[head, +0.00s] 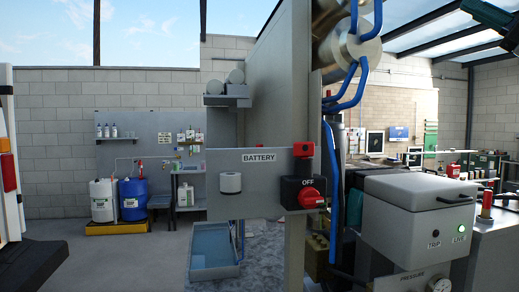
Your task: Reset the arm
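My gripper is not in this head view, so I cannot see whether it holds anything. No part that I can surely call my arm shows.
A grey BATTERY panel (233,190) with a red switch (311,197) marked OFF stands close ahead, beside a tall wall edge and blue hoses (348,100). A grey box (415,218) with a lit green LIVE lamp is at right. Open floor (125,262) lies left; a blue drum (133,199) stands beyond.

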